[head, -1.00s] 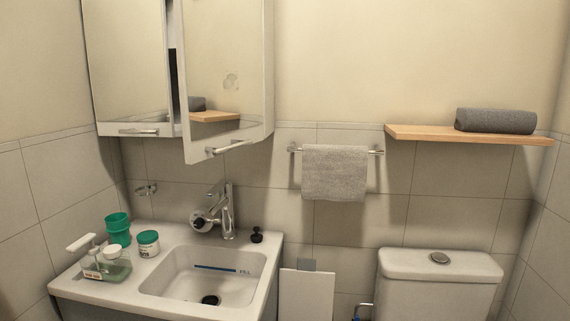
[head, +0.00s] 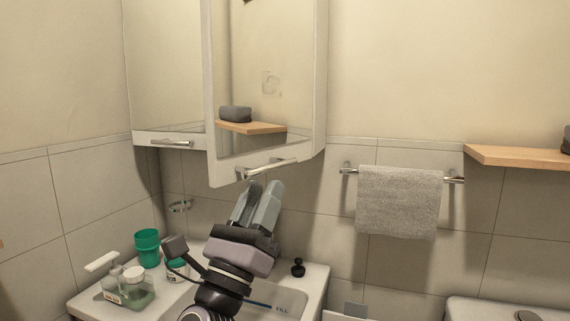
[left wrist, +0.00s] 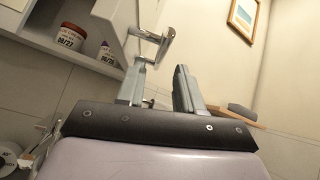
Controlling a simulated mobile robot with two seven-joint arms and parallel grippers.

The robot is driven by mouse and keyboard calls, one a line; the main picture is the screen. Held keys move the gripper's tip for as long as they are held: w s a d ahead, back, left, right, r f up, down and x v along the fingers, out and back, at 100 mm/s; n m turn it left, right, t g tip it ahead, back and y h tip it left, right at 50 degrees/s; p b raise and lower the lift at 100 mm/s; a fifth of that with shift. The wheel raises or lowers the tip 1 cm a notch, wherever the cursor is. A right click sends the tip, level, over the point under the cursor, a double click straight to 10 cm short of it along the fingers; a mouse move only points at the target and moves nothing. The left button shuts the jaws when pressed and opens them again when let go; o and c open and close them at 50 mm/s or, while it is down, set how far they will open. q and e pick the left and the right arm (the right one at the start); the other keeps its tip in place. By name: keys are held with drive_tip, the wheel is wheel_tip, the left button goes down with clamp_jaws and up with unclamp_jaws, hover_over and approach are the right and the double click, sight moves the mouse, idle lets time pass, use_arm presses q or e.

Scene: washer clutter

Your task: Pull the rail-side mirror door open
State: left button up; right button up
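The rail-side mirror door (head: 268,70) is the right door of the wall cabinet, nearest the towel rail. It stands ajar, swung out from the cabinet, with a metal bar handle (head: 267,169) along its lower edge. My left gripper (head: 262,186) is just below this handle, fingers pointing up and apart, with nothing held. In the left wrist view the handle (left wrist: 152,40) shows just beyond the fingertips (left wrist: 161,68), nearer the left finger; I cannot tell whether they touch. The other mirror door (head: 165,70) looks shut. My right gripper is not in view.
Labelled jars (left wrist: 71,38) stand inside the cabinet. Below are the sink (head: 290,298), a green cup (head: 147,248), a soap bottle (head: 135,291) and a black stopper (head: 298,268).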

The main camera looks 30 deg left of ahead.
sight(275, 167)
use_arm(q)
drive_tip(key=p+x, duration=0.1)
drive_tip(key=x, duration=0.3)
drive_tip(key=shift+r, duration=0.15)
drive_tip(key=shift+p+x, duration=0.5)
drive_tip(key=shift+x, duration=0.3)
drive_tip(key=shift+w, duration=0.1)
clamp_jaws()
